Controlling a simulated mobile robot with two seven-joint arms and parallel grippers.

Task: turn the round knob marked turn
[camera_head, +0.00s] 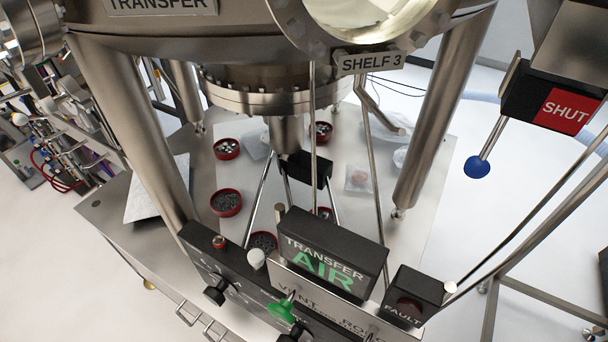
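No label reading "turn" can be made out. A black round knob (215,292) sits on the dark control panel (237,284) at the lower middle, with small markings around it that are too small to read. A second dark knob (296,332) is partly cut off at the bottom edge, below a green-handled lever (283,310). Neither of my grippers shows in the head view, so no contact with any knob is visible.
A box lit "TRANSFER AIR" (332,252) and a "FAULT" box (412,296) stand above the panel. A white-tipped lever (256,259) rises beside them. Thick steel legs (437,120) flank the chamber. A "SHUT" box (565,108) and blue-ball lever (477,166) are at right.

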